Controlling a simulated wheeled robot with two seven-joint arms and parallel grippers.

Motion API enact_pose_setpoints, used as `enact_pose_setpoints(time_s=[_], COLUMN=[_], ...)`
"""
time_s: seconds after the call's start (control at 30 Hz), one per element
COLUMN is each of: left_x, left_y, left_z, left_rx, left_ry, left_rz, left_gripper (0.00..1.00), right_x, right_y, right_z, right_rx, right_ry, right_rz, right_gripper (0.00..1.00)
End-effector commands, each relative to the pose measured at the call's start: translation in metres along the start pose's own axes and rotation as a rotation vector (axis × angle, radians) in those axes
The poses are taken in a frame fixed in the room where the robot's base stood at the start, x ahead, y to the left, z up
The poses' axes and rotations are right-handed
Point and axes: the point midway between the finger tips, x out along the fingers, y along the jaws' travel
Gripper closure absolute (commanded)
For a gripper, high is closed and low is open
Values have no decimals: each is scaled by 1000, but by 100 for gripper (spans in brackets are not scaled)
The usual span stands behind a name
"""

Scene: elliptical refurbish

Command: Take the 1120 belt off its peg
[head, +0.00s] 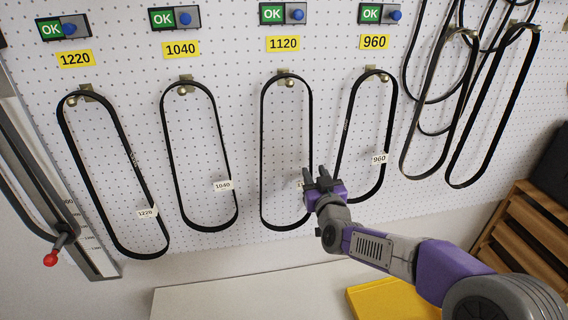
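The 1120 belt (263,140) is a black loop hanging from its brass peg (289,83) on the white pegboard, below the yellow 1120 label (283,43). My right gripper (318,177) is near the lower right side of this loop. Its two dark fingers point up toward the board and appear apart. They cover part of the belt's right strand and most of its small white tag (302,185). I cannot tell whether a finger touches the belt. My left gripper is not in view.
The 1220 belt (86,170), 1040 belt (168,140) and 960 belt (392,110) hang on neighbouring pegs. More belts (488,110) overlap at the right. A yellow bin (385,300), a wooden crate (525,235) and a pale worktop (230,298) are below.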

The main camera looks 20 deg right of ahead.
Motion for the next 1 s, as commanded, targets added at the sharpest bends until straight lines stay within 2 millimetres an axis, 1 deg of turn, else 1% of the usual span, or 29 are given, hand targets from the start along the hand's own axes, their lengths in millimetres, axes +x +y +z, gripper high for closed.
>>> enact_pose_setpoints(time_s=[0.27,0.4,0.5,0.73,0.97,1.0], left_x=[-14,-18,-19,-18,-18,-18], left_y=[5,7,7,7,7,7], left_z=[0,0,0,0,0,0], left_rx=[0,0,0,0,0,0], left_ry=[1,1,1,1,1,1], left_rz=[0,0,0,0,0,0], left_gripper=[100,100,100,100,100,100], right_x=[33,49,54,54,54,54], right_y=[2,2,2,2,2,2], right_z=[0,0,1,2,2,2], right_rx=[-1,-1,-1,0,0,0], right_ry=[-2,-1,-1,-1,-1,-1], right_rz=[0,0,0,-1,-1,-1], right_gripper=[65,65,65,65,100,100])
